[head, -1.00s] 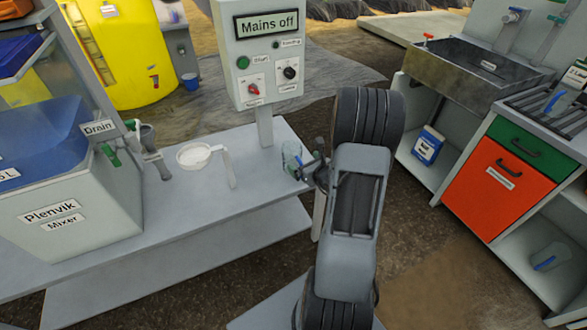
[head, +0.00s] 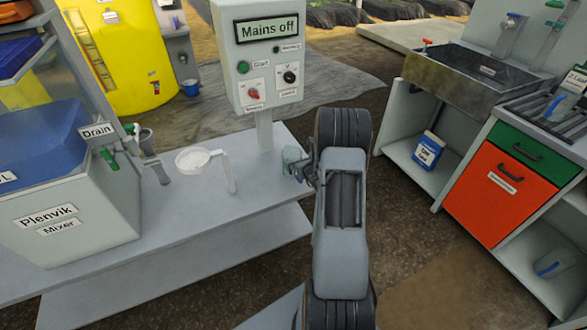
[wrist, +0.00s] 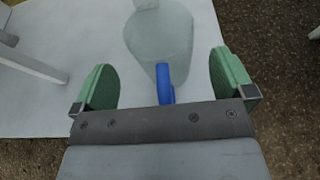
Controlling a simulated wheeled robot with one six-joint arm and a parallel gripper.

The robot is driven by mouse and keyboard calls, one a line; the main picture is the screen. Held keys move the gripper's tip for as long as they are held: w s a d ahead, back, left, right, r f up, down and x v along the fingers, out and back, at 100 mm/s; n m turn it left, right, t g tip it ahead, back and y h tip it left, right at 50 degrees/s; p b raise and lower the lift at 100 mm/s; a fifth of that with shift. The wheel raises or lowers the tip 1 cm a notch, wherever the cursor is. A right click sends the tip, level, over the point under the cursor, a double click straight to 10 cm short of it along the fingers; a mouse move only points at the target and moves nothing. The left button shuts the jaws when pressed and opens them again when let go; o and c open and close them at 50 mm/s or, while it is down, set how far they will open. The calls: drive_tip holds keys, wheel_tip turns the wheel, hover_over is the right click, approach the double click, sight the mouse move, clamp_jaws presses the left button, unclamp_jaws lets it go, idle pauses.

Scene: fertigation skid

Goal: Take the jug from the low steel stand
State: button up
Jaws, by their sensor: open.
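A clear jug (head: 290,157) with a blue handle stands near the right end of the low steel stand (head: 215,210). In the head view it is partly hidden by my gripper (head: 303,171), which is close at its right side. In the wrist view the jug (wrist: 160,38) is just ahead of my gripper (wrist: 164,77). The green fingers are apart, and the blue handle (wrist: 164,84) shows between them with a gap on each side. The gripper holds nothing.
A white strainer (head: 194,160) on a post stands left of the jug. The control box (head: 262,60) rises on a post behind it. The Plenvik mixer (head: 80,215) is at far left. Another blue-handled jug (head: 548,267) is on the right cabinet's lower shelf.

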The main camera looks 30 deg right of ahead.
drive_tip(key=shift+x, duration=1.5)
drive_tip(key=shift+c, duration=0.5)
drive_tip(key=c, duration=1)
drive_tip(key=shift+r, duration=0.1)
